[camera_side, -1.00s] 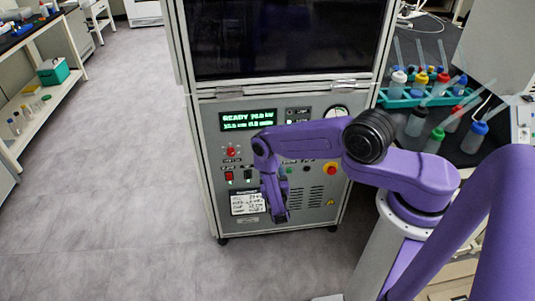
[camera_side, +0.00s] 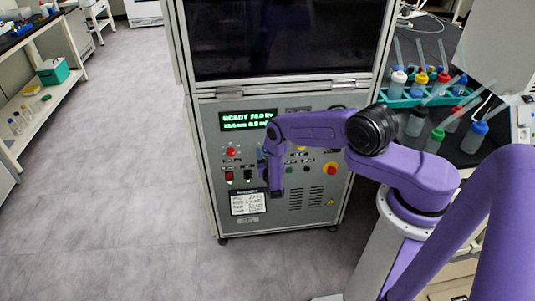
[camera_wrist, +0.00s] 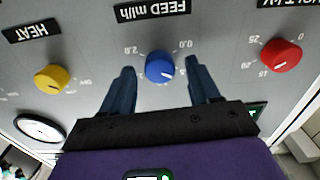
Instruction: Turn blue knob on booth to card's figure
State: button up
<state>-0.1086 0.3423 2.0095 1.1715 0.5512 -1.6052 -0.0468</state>
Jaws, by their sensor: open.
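The blue knob (camera_wrist: 159,67) is on the booth's grey panel beside a black "FEED ml/h" label (camera_wrist: 153,10), which appears upside down in the wrist view. Its white mark points to the lower right in that view, near a small figure I cannot read surely. My gripper (camera_wrist: 160,66) is open, with one finger on each side of the knob; I cannot tell whether they touch it. In the side view my gripper (camera_side: 274,187) is at the panel and hides the blue knob. The white card (camera_side: 247,202) is on the lower panel; its writing is too small to read surely.
A yellow HEAT knob (camera_wrist: 51,79) and a red knob (camera_wrist: 281,55) flank the blue one. The panel also carries a green-lit display (camera_side: 247,120), a red button (camera_side: 331,169) and switches. A bottle rack (camera_side: 395,97) stands on the right bench.

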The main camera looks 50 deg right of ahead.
jog(key=c, duration=1)
jog(key=shift+c, duration=0.2)
jog(key=shift+m, duration=0.4)
jog(key=m, duration=2.2)
jog(key=shift+s+f+m, duration=0.1)
jog(key=shift+f+m, duration=0.15)
jog(key=shift+m, duration=0.15)
jog(key=o, duration=1)
